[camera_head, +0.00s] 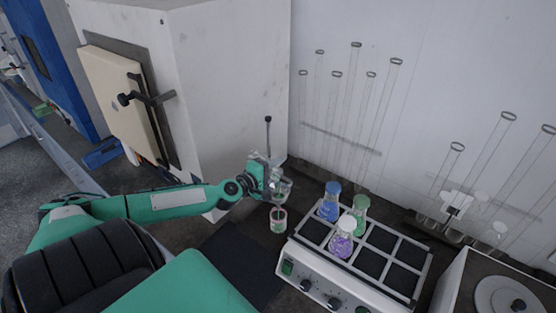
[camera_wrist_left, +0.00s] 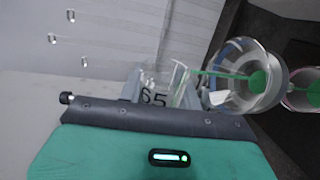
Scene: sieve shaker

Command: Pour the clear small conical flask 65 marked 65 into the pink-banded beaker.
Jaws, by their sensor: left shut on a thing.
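My left gripper (camera_head: 272,180) is shut on a clear glass flask marked 65 (camera_wrist_left: 154,97). It holds the flask tilted above the bench, near the shaker's left corner. In the left wrist view a thin green stream runs from the flask's mouth towards a round clear glass vessel (camera_wrist_left: 246,76), inside which green shows. I cannot tell whether the stream ends in that vessel. The pink-banded beaker (camera_head: 278,220) stands upright on the bench just below the gripper, with green inside. It is partly visible in the left wrist view (camera_wrist_left: 290,98). My right gripper is not in view.
A white shaker (camera_head: 305,270) with a gridded top is right of the beaker, carrying blue (camera_head: 329,208), green (camera_head: 360,211) and purple (camera_head: 342,243) flasks. A white oven (camera_head: 225,90) stands behind the arm. Tall glass cylinders (camera_head: 350,110) line the wall.

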